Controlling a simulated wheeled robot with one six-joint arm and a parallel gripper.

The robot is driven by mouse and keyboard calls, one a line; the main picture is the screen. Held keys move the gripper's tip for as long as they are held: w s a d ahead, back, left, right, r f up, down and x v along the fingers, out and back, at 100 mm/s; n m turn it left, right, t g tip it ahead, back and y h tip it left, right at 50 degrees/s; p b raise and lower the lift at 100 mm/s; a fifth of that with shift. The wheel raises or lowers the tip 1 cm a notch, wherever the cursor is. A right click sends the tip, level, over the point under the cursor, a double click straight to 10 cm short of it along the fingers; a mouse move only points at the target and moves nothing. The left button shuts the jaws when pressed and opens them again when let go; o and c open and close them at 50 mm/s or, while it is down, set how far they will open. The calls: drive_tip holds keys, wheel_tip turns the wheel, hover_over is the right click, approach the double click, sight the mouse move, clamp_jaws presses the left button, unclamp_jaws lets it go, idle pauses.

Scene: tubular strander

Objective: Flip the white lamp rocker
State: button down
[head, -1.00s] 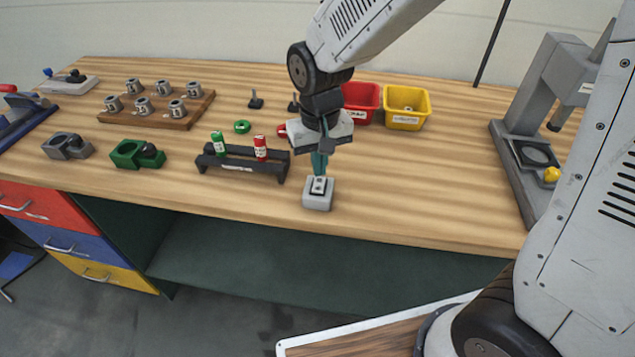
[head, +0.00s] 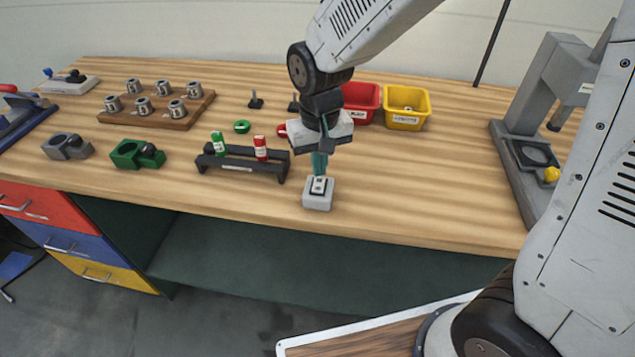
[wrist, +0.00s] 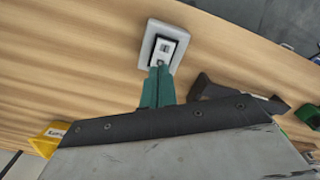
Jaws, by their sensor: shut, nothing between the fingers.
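The lamp switch is a small light-grey box (head: 317,202) near the front edge of the bench. Its white rocker (head: 319,184) sits in a dark frame on top. In the wrist view the rocker (wrist: 163,50) shows in its black frame on the grey box (wrist: 181,37). My gripper (head: 319,174) points down at the box with its teal fingers together and empty. In the wrist view the fingertips (wrist: 160,66) are at the near edge of the rocker. I cannot tell whether they touch it. The rocker's tilt is too small to make out.
A black rack (head: 240,166) with a green and a red cylinder stands left of the box. Red (head: 362,103) and yellow (head: 407,108) bins stand behind my gripper. A grey press (head: 535,150) stands at the right. The bench right of the box is clear.

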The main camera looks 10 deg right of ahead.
sight(321, 181)
drive_tip(key=shift+f, duration=0.9)
idle(0.7)
drive_tip(key=shift+r, duration=3.5)
drive_tip(key=shift+s+d, duration=0.1)
drive_tip(key=shift+s, duration=0.15)
drive_tip(key=s+d+r, duration=0.3)
drive_tip(key=s+d, duration=0.2)
drive_tip(key=s, duration=0.1)
drive_tip(key=s+d+r+m+t, duration=0.1)
drive_tip(key=s+d+r, duration=0.2)
drive_tip(key=s+d, duration=0.2)
drive_tip(key=s+d+r, duration=0.3)
drive_tip(key=s+d, duration=0.2)
drive_tip(key=s, duration=0.3)
drive_tip(key=shift+s+r+m, duration=0.2)
drive_tip(key=shift+m, duration=0.1)
